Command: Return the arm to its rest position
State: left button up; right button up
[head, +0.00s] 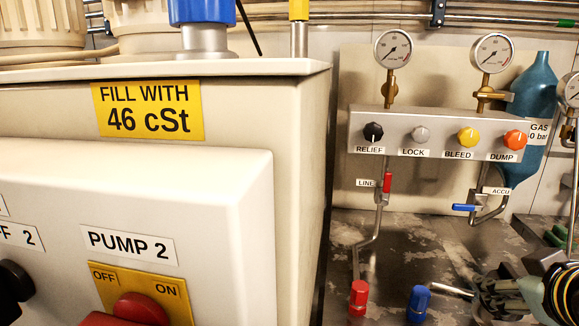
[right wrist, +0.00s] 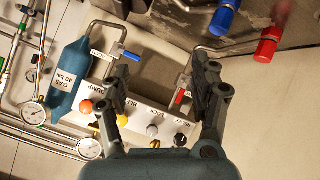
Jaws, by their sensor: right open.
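My right gripper (head: 492,298) shows at the lower right of the head view, dark grey-green and partly cut off by the frame edge. In the right wrist view its two dark fingers (right wrist: 162,78) are spread wide with nothing between them. It is apart from the valve manifold (head: 378,122), which carries the RELIEF, LOCK, BLEED and DUMP knobs. The manifold also shows beyond the fingers in the right wrist view (right wrist: 135,112). My left gripper is not in view.
A white control box (head: 215,215) labelled PUMP 2 and a tank (head: 300,110) fill the left. A red cap (head: 358,298) and a blue cap (head: 418,303) stand near the gripper. A blue gas bottle (head: 535,100), gauges and pipes are at the right.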

jog(key=s+a+f+m+g+y, duration=0.1)
jog(key=s+a+f+g, duration=0.25)
jog(key=s, duration=0.55)
jog(key=s+a+f+g+y, duration=0.2)
jog(key=s+a+f+g, duration=0.15)
jog(key=s, duration=0.65)
notch_tip(320, 180, down, 28)
jog(key=s+d+g+b, duration=0.1)
jog(key=s+d+b, duration=0.1)
jog(key=b, duration=0.1)
jog(key=s+d+f+m+g+b, duration=0.1)
jog(key=s+f+b, duration=0.1)
jog(key=s+f, duration=1.6)
notch_tip(320, 180, down, 2)
jog(key=shift+s+d+g+b, duration=0.15)
jog(key=shift+g+b, duration=0.15)
jog(key=shift+g, duration=0.1)
